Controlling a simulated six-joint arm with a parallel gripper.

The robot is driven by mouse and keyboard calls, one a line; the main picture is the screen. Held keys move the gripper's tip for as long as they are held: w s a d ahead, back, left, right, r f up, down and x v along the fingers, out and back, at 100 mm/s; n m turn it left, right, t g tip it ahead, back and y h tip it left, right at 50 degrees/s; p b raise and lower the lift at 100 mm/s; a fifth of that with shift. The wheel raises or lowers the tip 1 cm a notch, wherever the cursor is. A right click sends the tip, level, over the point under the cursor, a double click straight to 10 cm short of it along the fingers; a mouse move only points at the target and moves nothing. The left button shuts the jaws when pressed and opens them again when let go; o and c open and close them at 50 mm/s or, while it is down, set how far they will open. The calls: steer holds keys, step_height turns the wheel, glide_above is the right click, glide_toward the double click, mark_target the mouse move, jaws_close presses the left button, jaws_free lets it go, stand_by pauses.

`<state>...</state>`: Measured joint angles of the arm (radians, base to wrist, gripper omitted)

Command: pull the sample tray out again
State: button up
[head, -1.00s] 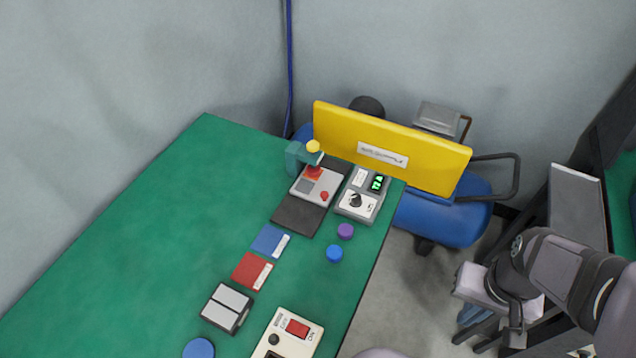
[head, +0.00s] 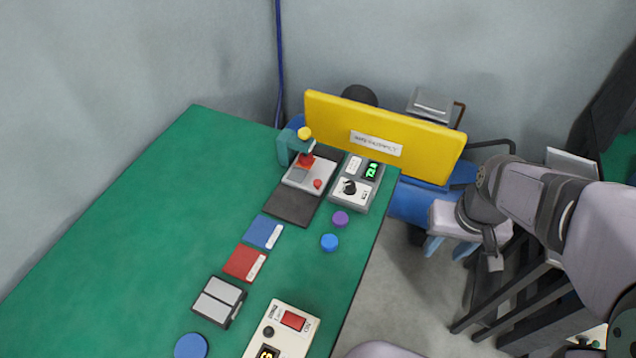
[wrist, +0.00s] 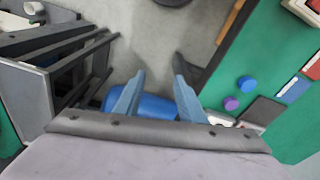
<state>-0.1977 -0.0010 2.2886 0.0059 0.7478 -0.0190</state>
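The sample tray (head: 322,172) is a light grey plate with a red knob (head: 318,183) at its front. It sits on a dark base plate (head: 293,208), its back end at the teal press (head: 284,150) with a yellow top knob. A red-orange piece (head: 305,161) lies at the tray's back, under the press. My gripper (head: 447,248) is right of the table, over the floor and apart from the tray. In the wrist view its two blue fingers (wrist: 158,90) are spread with nothing between them; the tray is mostly hidden behind the gripper there.
A grey meter box (head: 355,189) with a dial and green display stands right of the tray. A yellow labelled panel (head: 340,118) rises behind. Purple (head: 340,218) and blue (head: 329,242) discs lie near the table's right edge. The table's left half (head: 140,210) is clear.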

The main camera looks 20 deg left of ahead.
steer(key=w+a+n+t+y+b, duration=0.15)
steer(key=w+a, duration=0.25)
steer(key=a, duration=0.4)
steer(key=w+a+n+b, duration=0.2)
steer(key=w+a+b, duration=0.15)
steer(key=a, duration=0.35)
steer(key=n+y+b, duration=0.2)
steer(key=n, duration=0.1)
glide_toward(317, 182)
steer(key=shift+t+h, duration=0.25)
steer(key=shift+p+x, duration=0.3)
steer(key=shift+x, duration=3.55)
steer(key=shift+s+a, duration=0.1)
steer(key=shift+s, duration=0.05)
steer(key=shift+s, duration=0.1)
jaws_close()
